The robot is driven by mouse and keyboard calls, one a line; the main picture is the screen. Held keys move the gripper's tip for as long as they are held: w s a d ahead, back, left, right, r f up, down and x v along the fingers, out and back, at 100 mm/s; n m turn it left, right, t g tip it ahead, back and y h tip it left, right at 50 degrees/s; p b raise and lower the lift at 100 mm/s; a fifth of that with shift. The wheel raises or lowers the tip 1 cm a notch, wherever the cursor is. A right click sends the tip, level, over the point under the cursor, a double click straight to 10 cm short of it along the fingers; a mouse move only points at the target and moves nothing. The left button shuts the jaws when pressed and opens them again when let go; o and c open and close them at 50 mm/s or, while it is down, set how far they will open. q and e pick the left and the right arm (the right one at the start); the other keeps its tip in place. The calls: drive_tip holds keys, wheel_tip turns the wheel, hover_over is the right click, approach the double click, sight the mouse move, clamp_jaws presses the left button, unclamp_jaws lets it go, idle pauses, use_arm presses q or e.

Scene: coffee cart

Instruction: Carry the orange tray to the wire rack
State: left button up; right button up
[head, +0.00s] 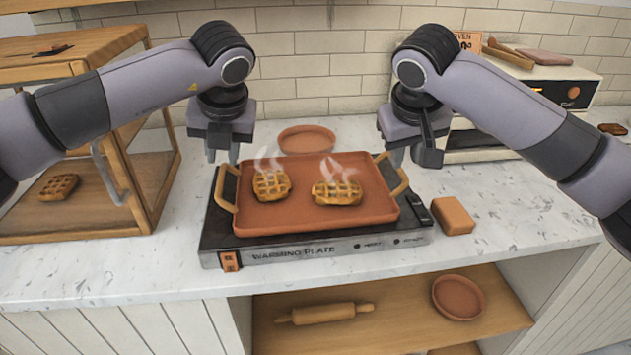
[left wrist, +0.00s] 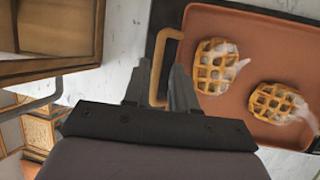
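The orange tray (head: 300,216) lies on the black warming plate (head: 290,252) and carries two steaming waffles. It has a wooden handle at each end; the left handle (left wrist: 158,66) shows in the left wrist view. My left gripper (head: 222,152) is open above the left handle. In the left wrist view its fingers (left wrist: 160,88) stand apart on either side of part of that handle, with gaps visible. My right gripper (head: 413,155) is near the right handle (head: 391,175), its fingers apart; contact cannot be made out. I cannot clearly identify a wire rack.
A brown block (head: 452,216) sits right of the plate, a round dish (head: 306,139) behind. An oven-like appliance (head: 560,90) stands back right. The front counter is clear.

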sight(223, 171)
use_arm(q)
drive_tip(key=shift+s, duration=0.15)
use_arm(e)
drive_tip(key=shift+s, duration=0.15)
